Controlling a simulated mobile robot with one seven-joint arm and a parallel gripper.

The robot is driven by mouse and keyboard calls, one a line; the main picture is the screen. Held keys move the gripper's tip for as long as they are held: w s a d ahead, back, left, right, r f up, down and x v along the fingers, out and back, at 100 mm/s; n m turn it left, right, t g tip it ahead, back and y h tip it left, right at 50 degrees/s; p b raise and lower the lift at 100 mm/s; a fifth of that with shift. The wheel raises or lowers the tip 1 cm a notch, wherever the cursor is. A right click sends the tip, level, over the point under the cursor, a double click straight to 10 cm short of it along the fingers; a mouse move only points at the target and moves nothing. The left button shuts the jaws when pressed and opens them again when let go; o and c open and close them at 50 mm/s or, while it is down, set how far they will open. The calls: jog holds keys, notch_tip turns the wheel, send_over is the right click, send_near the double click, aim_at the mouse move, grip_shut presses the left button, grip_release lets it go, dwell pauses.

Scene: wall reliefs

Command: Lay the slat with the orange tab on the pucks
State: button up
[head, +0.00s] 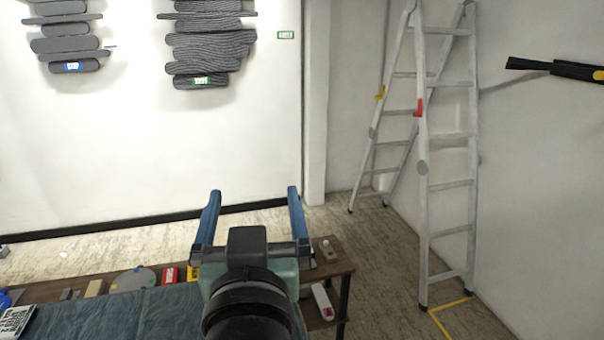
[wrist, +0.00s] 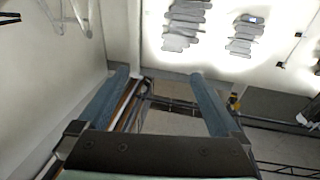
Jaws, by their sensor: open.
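My gripper (head: 253,192) is open and empty, its two blue fingers pointing forward over the table edge; it also shows in the wrist view (wrist: 159,73). Two wall reliefs of stacked dark slats hang on the white wall: a left relief (head: 65,45) with a blue tag and a right relief (head: 208,45) with a green tag. Both are well beyond my gripper. I can make out neither a slat with an orange tab nor the pucks in either view.
A dark blue cloth (head: 110,315) covers the table below. Along its far edge lie a grey disc (head: 133,280), a red box (head: 170,275) and a beige block (head: 93,288). A stepladder (head: 425,150) stands at the right. The floor before the wall looks clear.

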jog(key=s+d+r+t, duration=0.2)
jog(key=s+r+t, duration=0.1)
jog(key=r, duration=0.4)
jog(key=s+d+r+m+t+h, duration=0.1)
jog(key=s+r+t, duration=0.2)
jog(key=r, duration=0.5)
jog(key=s+d+r+t+h, duration=0.1)
jog(key=s+d+r+t, duration=0.1)
jog(key=s+r, duration=0.3)
notch_tip(320, 180, up, 3)
jog(key=shift+d+f+t, duration=0.2)
jog(key=shift+d+t, duration=0.15)
jog(key=shift+t, duration=0.05)
jog(key=shift+s, duration=0.1)
